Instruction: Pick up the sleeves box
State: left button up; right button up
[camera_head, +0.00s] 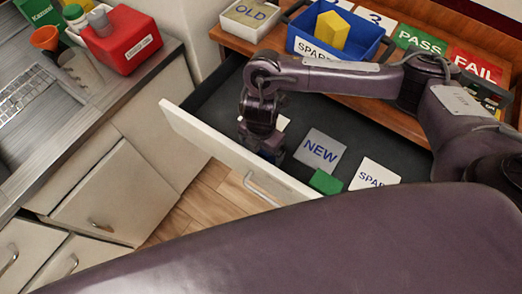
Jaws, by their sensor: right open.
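I cannot read the word "sleeves" on any box. A red box (122,40) with a small white label, too small to read, stands on the grey counter at upper left. My right gripper (268,157) points down into the open drawer, behind its front panel, far to the right of the red box. It is open, its fingertips are mostly hidden, and I see nothing held. A small cream item (283,123) shows partly behind the gripper; I cannot tell what it is. My left gripper is not in view.
The open drawer (222,95) holds a NEW card (320,151), a SPARE card (375,175) and a green block (326,182). Above it, a wooden surface holds a blue bin (352,58) with a yellow block (332,31), an OLD box (250,20), and PASS and FAIL cards.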

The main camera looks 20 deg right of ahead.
jog(key=shift+f, duration=0.5)
jog(key=c, duration=1.3)
jog(key=shift+o, duration=0.2)
jog(key=shift+r, duration=0.1)
